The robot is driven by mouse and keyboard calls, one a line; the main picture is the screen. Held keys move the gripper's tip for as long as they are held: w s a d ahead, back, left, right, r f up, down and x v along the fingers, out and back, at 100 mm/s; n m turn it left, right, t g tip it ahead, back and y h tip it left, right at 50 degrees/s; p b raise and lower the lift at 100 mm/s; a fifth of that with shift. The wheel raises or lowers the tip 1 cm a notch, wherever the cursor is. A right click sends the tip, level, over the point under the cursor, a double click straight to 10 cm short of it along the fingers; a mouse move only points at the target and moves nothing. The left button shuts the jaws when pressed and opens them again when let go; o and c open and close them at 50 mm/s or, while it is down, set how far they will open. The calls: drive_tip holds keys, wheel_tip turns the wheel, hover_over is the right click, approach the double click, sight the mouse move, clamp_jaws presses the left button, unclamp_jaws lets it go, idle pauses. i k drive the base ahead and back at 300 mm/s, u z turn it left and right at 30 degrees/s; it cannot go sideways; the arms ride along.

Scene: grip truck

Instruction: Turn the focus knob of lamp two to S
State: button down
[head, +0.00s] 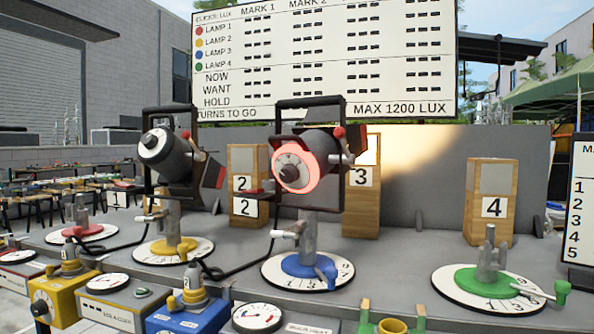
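Lamp two, by the board's yellow mark, is the black lamp (182,165) in a yoke on the yellow base (172,249) at left. Its rear end faces me and carries a white dial with a dark knob (150,142); the dial's letters are too small to read, so its setting is unclear. A second black lamp (322,146) stands on the blue base (305,266); its rear dial (291,167) is pinkish red with a dark knob. My gripper is not in view.
The grey table (390,245) also carries a red base (80,232) and a green base (485,280) with bare posts. Dark cables link to both lamps. Numbered wooden blocks stand behind, below a scoreboard (325,60). Yellow (60,300) and blue (190,318) boxes line the front.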

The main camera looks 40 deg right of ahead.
sight(288, 173)
drive_tip(key=u, duration=0.05)
drive_tip(key=k, duration=1)
drive_tip(key=u, duration=1.2)
drive_tip(key=i, duration=1)
drive_tip(key=z, duration=1.35)
